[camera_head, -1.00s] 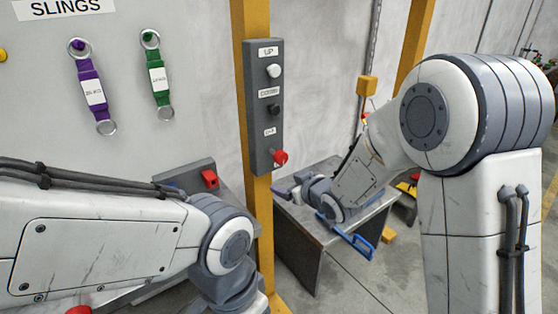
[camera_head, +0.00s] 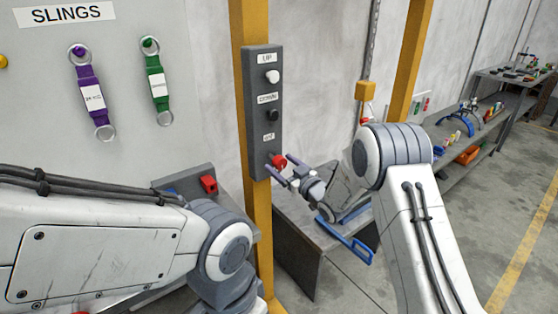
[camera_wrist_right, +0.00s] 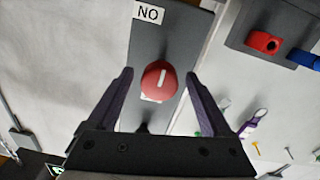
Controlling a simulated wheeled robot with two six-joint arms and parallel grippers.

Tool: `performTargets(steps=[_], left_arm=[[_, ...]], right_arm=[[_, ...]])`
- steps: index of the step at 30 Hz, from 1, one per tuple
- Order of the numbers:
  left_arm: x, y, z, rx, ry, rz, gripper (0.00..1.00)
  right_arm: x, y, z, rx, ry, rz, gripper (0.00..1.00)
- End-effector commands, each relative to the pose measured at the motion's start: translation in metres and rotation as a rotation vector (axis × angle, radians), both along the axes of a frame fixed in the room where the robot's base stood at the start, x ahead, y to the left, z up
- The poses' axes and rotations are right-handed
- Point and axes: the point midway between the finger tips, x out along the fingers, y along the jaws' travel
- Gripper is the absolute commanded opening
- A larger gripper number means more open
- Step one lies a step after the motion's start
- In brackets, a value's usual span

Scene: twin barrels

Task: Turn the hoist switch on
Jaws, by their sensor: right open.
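The hoist control box (camera_head: 264,112) is a tall grey panel on a yellow post, with a white button, a black button and a red rotary switch (camera_head: 279,161) at its lower end. My right gripper (camera_head: 283,169) is open at the red switch. In the right wrist view the red switch (camera_wrist_right: 158,78) shows between the two spread fingers (camera_wrist_right: 158,88), with a gap on each side. Its white mark runs nearly upright in that picture, toward a label with the letters N and O. My left arm crosses the lower left; its gripper is out of view.
A grey bench (camera_head: 305,237) with a blue-handled tool (camera_head: 345,240) stands below my right arm. A small grey box (camera_head: 184,183) with a red part is left of the post. Purple (camera_head: 91,95) and green (camera_head: 157,85) slings hang on the board.

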Motion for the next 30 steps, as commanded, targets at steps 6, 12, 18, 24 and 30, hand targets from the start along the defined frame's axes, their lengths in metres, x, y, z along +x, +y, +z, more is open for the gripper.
performTargets(steps=[6,12,18,24,30], left_arm=[[0.000,0.000,0.004,0.000,0.000,0.000,0.50],[0.000,0.000,0.004,0.000,0.000,0.000,0.50],[0.000,0.000,0.004,0.000,0.000,0.000,0.50],[0.000,0.000,0.004,0.000,0.000,0.000,0.50],[0.000,0.000,0.003,0.000,0.000,0.000,0.50]], right_arm=[[0.014,0.009,0.000,0.001,0.000,-0.001,0.84],[0.015,0.010,0.000,0.002,0.001,-0.001,0.84],[0.015,0.010,0.000,0.001,0.000,-0.001,0.42],[0.015,0.010,0.000,0.002,0.001,-0.001,0.00],[0.015,0.010,0.000,0.024,0.017,-0.001,0.00]])
